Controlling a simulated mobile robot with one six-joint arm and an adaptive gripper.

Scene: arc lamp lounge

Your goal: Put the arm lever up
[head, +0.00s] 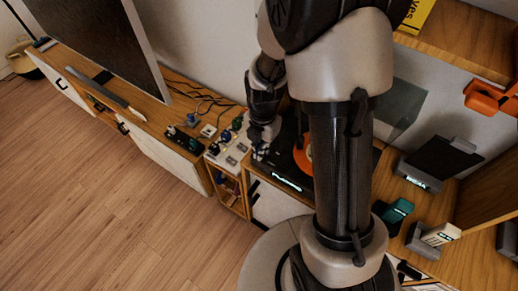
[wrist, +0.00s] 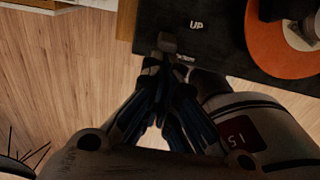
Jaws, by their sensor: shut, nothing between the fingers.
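A black turntable with an orange record (head: 302,155) stands on the wooden cabinet, partly hidden by my arm in the head view. In the wrist view its dark deck (wrist: 222,50) carries a white "UP" label (wrist: 196,24), with the orange record (wrist: 278,45) at the upper right. A small grey knob-like piece (wrist: 167,42) shows at the deck's edge, left of the label, just beyond my fingertips; I cannot tell whether it is the arm lever or whether I touch it. My gripper (wrist: 164,62) is shut and empty. It also shows at the turntable's left end in the head view (head: 260,150).
A small panel with knobs and switches (head: 232,145) sits left of the turntable. A teal box (head: 397,211) and a dark device (head: 440,165) stand on the right. The wooden floor (head: 90,190) is clear.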

